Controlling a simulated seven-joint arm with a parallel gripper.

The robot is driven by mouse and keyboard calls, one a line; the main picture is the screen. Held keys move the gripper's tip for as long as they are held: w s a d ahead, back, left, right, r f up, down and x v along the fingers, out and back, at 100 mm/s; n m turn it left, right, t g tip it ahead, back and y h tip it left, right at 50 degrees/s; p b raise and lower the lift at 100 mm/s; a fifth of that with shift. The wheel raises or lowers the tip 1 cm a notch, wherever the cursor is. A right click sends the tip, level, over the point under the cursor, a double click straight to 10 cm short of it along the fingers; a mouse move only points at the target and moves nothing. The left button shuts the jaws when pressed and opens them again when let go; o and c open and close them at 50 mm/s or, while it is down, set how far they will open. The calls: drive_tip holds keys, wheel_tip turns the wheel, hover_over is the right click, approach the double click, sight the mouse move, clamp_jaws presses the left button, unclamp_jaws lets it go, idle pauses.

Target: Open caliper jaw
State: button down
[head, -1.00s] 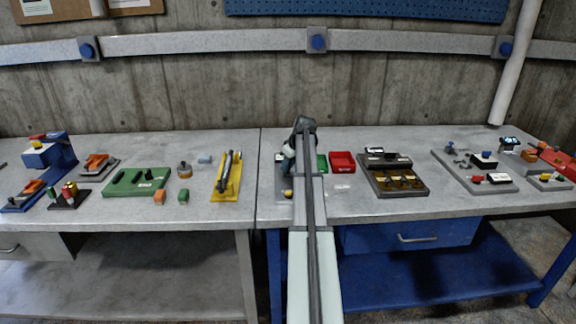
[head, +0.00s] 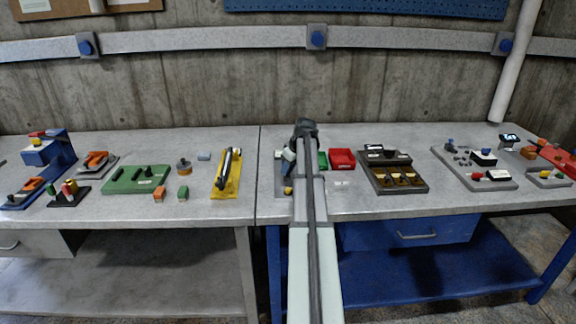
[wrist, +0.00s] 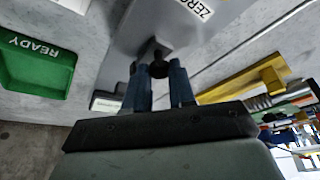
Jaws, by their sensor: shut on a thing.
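The caliper fixture is a grey plate with a "ZERO" label (wrist: 215,22) in the wrist view. A small dark round knob (wrist: 158,69) on a grey block sits between my blue fingertips. My gripper (wrist: 160,80) is shut on this knob. In the head view the grey fixture (head: 281,180) shows only in part, left of my arm, with a yellow knob (head: 288,190) at its front. My own arm hides my fingertips and most of the fixture there. I cannot make out the caliper jaws or their opening.
A green "READY" tray (wrist: 38,68) and a red tray (head: 342,159) stand right of the fixture in the head view. A yellow stand (head: 226,176) is to its left. A dark tray with several brass-coloured parts (head: 393,173) lies farther right.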

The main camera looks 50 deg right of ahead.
drive_tip(key=c, duration=0.9)
unclamp_jaws()
drive_tip(key=shift+c, duration=0.2)
drive_tip(key=v, duration=1.4)
drive_tip(key=shift+f, duration=0.15)
